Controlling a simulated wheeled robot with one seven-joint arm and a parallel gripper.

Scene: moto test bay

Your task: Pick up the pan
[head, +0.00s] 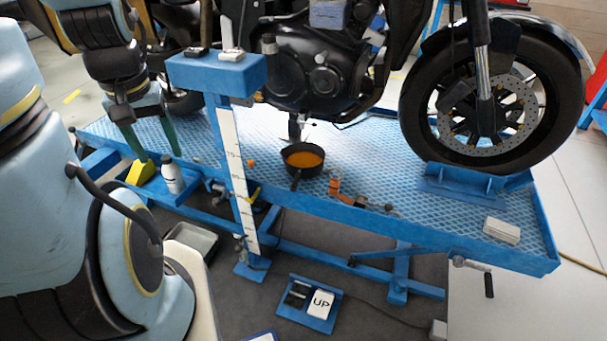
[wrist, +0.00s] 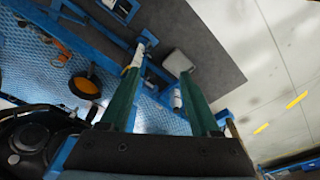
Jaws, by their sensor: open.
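A dark pan (head: 303,172) with orange contents sits on the blue lift platform (head: 370,180), below the motorcycle's engine, near the platform's front edge. Its short handle points toward the front edge. The pan (wrist: 96,92) also shows in the wrist view, left of my fingers, with its orange inside visible. My gripper (head: 160,157) has two green fingers, spread apart and empty, pointing down over the platform's left end. It is well left of the pan and does not touch it. In the wrist view my gripper (wrist: 160,62) has nothing between its fingers.
A blue post (head: 235,170) with a top block stands between my gripper and the pan. A white bottle (head: 172,177) and a yellow block (head: 141,172) are close to my fingertips. The motorcycle's engine (head: 310,75) overhangs behind the pan. Small orange parts (head: 336,188) lie right of it.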

